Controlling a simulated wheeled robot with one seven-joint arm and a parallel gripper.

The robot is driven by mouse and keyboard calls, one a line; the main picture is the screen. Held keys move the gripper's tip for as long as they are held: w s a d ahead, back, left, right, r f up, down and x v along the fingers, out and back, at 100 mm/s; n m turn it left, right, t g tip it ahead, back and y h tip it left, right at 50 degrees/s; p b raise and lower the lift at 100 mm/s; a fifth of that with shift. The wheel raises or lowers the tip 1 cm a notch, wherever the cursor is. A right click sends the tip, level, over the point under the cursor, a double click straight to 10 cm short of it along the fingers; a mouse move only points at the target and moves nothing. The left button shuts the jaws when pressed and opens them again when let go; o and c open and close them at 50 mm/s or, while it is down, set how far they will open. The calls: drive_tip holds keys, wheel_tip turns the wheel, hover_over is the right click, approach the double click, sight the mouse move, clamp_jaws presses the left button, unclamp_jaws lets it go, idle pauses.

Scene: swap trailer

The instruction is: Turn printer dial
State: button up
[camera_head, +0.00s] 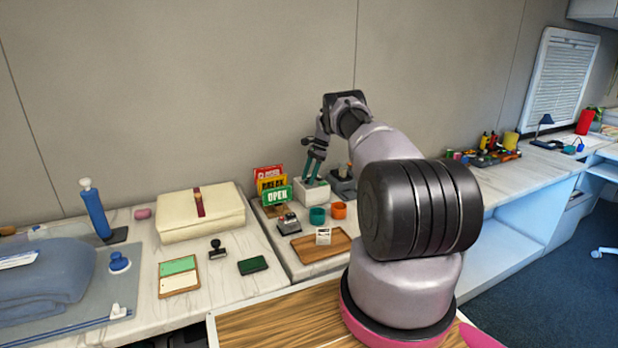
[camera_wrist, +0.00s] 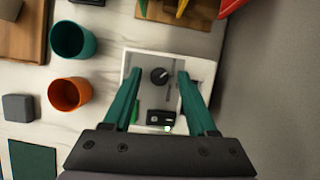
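The printer is a small white box (camera_head: 312,193) at the back of the counter, near the wall. The wrist view shows its top face (camera_wrist: 146,59) with a round black dial (camera_wrist: 160,76) and a small black panel with a green light below it. My gripper (camera_wrist: 159,74) is open, with one teal finger on each side of the dial and gaps between fingers and dial. In the head view my gripper (camera_head: 313,172) is over the printer, pointing down. The dial is hidden in the head view. I cannot tell how high the fingertips are above the printer.
A teal cup (camera_head: 317,216) and an orange cup (camera_head: 338,210) stand just in front of the printer. Upright signs (camera_head: 277,194) stand to its left. A wooden tray (camera_head: 321,245) lies nearer the front. The wall rises close behind.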

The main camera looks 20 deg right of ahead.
drive_tip(key=shift+r, duration=0.1)
drive_tip(key=v, duration=1)
drive_tip(key=shift+r, duration=0.3)
drive_tip(key=shift+d, duration=0.1)
